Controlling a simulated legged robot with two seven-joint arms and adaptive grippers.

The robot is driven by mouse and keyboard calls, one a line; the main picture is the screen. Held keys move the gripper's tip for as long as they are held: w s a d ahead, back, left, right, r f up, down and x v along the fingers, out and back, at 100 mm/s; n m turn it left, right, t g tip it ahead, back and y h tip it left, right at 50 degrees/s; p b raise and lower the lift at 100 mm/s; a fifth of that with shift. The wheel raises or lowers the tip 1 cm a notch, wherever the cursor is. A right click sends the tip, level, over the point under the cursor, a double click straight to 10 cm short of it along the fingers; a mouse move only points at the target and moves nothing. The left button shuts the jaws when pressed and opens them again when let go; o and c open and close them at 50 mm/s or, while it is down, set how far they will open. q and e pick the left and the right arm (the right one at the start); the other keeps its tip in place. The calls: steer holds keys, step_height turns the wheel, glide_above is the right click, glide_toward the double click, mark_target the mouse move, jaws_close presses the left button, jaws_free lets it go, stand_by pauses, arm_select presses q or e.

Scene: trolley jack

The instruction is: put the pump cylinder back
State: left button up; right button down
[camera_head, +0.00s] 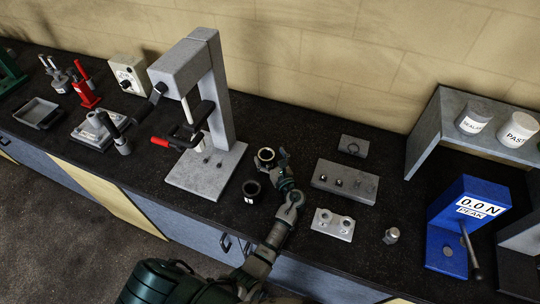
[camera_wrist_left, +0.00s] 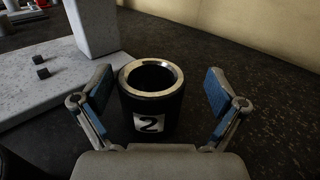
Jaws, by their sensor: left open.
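A black hollow cylinder with a bright metal rim and a label "2" (camera_wrist_left: 150,113) stands upright on the bench; it also shows in the head view (camera_head: 266,163). My left gripper (camera_head: 279,163) is open, with its blue-padded fingers on both sides of this cylinder in the wrist view, and no clear contact shows. A second dark, open-topped cylinder (camera_head: 251,191) with a white label stands to its left, nearer the bench front. I cannot tell which one the task means. My right gripper is not in view.
A grey press stand (camera_head: 206,174) with a red-handled lever is at the left. Grey blocks with holes (camera_head: 345,182), (camera_head: 333,224) and a small metal piece (camera_head: 391,236) lie right of my arm. A blue force gauge (camera_head: 467,222) stands farther right, beside a shelf with white tubs.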

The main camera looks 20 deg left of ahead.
arm_select(q)
steer(key=b+v, duration=0.1)
steer(key=v, duration=0.9)
steer(key=shift+s, duration=0.35)
steer(key=shift+s+d, duration=0.25)
steer(key=shift+d, duration=0.3)
steer(key=shift+a, duration=0.15)
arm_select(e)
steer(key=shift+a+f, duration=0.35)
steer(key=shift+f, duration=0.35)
arm_select(q)
steer(key=shift+a, duration=0.15)
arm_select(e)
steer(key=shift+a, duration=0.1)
